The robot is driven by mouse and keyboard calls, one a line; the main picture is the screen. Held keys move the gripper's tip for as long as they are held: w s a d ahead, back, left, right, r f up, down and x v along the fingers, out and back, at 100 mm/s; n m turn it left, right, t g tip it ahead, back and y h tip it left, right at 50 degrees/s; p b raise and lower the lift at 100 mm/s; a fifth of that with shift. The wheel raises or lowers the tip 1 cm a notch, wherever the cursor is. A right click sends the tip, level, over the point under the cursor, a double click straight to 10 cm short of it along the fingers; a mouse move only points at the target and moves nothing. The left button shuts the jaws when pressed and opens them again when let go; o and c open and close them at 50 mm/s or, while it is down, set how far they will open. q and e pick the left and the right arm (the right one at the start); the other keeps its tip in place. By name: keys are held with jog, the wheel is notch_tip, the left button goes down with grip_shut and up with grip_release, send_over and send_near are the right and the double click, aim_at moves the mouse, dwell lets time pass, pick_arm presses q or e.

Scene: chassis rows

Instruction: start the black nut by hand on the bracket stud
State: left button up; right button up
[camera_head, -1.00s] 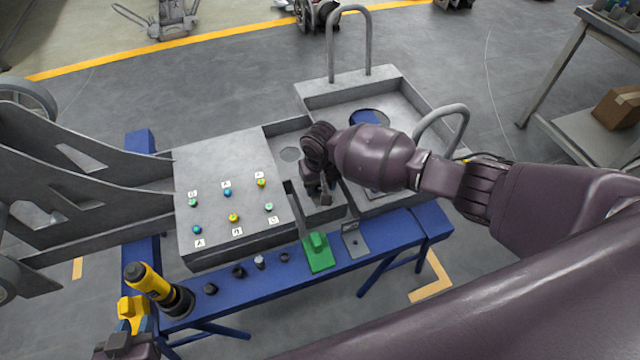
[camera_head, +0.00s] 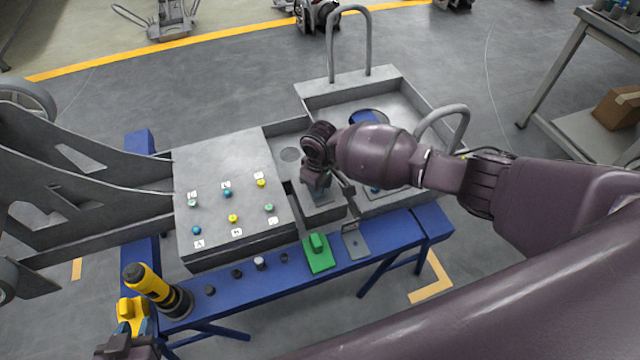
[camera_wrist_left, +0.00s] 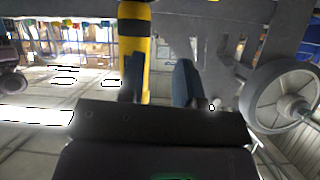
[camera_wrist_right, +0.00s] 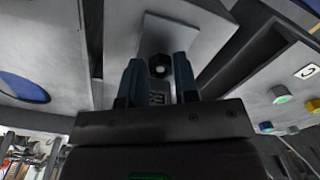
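My right gripper (camera_head: 318,195) points down into the recess of the grey chassis. In the right wrist view, the black nut (camera_wrist_right: 160,66) sits between my right fingertips, which appear to touch its sides. A pale grey plate lies behind the nut; whether the stud is in the nut's hole I cannot tell. My left gripper (camera_wrist_left: 158,75) is at the lower left in the head view, beside the yellow and black power tool (camera_head: 155,285). Its fingers are apart, with background showing between them; the tool's yellow body (camera_wrist_left: 133,45) is behind one finger.
Several small dark pieces (camera_head: 237,273) stand along the blue bench (camera_head: 400,232). A green holder (camera_head: 318,255) and a grey angled plate (camera_head: 354,243) sit beside them. A panel (camera_head: 225,165) with coloured knobs lies left of my right gripper; a hoop handle (camera_head: 440,122) rises at right.

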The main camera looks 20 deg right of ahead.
jog(key=c, duration=0.4)
jog(key=shift+o, duration=0.2)
jog(key=shift+r+m+p, duration=0.1)
jog(key=shift+m+p, duration=0.9)
jog(key=shift+m, duration=0.5)
jog(key=shift+m+p, duration=0.85)
jog(key=shift+m, duration=0.55)
pick_arm(q)
notch_tip(320, 180, up, 6)
jog(key=w, duration=0.1)
jog(key=shift+t, duration=0.3)
pick_arm(e)
jog(key=shift+m, duration=0.5)
pick_arm(q)
jog(key=shift+f, duration=0.1)
pick_arm(e)
jog(key=o, duration=0.9)
